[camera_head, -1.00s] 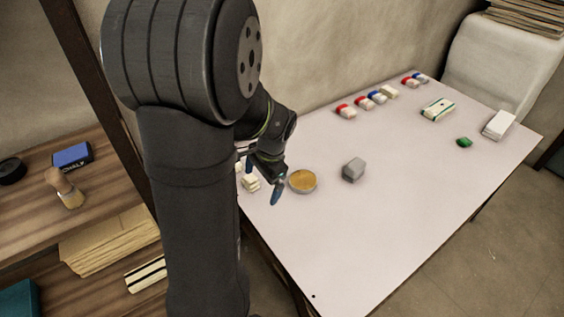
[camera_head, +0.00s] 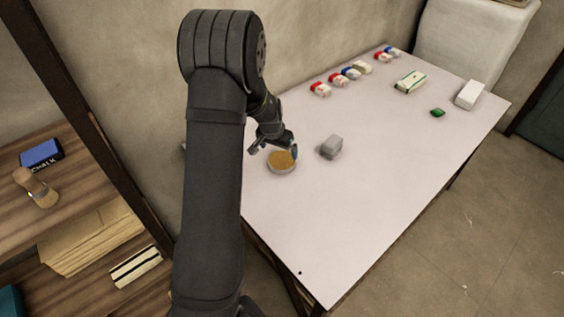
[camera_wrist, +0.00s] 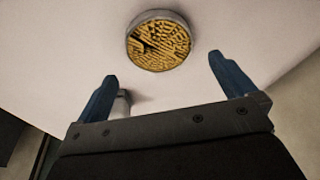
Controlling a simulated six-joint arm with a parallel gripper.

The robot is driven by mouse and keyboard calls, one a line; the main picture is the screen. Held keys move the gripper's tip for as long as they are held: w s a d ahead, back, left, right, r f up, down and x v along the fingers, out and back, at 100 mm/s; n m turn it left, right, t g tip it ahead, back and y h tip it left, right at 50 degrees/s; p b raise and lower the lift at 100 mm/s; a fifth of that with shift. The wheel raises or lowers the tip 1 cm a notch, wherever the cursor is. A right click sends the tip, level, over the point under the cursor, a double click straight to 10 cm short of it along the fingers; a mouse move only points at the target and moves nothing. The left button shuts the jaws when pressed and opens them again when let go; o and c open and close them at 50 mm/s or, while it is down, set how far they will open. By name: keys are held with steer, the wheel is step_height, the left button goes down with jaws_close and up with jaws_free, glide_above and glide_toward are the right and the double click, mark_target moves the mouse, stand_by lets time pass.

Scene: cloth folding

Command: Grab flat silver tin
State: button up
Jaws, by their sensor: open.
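The flat silver tin (camera_head: 281,167) is round and low, with a silver rim and a yellow-brown top. It lies on the white table near its left end. In the wrist view the tin (camera_wrist: 158,40) lies ahead of my gripper (camera_wrist: 162,72), past the line of the fingertips and a little left of centre between them. The blue fingers are spread wide with nothing between them. In the head view my gripper (camera_head: 272,149) hangs just above and behind the tin, apart from it as far as I can tell.
A grey block (camera_head: 331,147) sits close to the right of the tin. In the wrist view a pale object (camera_wrist: 121,104) is partly hidden behind the left finger. Several small red, blue and cream items line the back edge of the table (camera_head: 370,200). The front of the table is clear.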

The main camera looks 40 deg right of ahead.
mark_target(282, 160)
steer(key=shift+x, duration=3.7)
steer(key=shift+d, duration=0.15)
steer(key=shift+c, duration=0.4)
steer(key=c, duration=0.8)
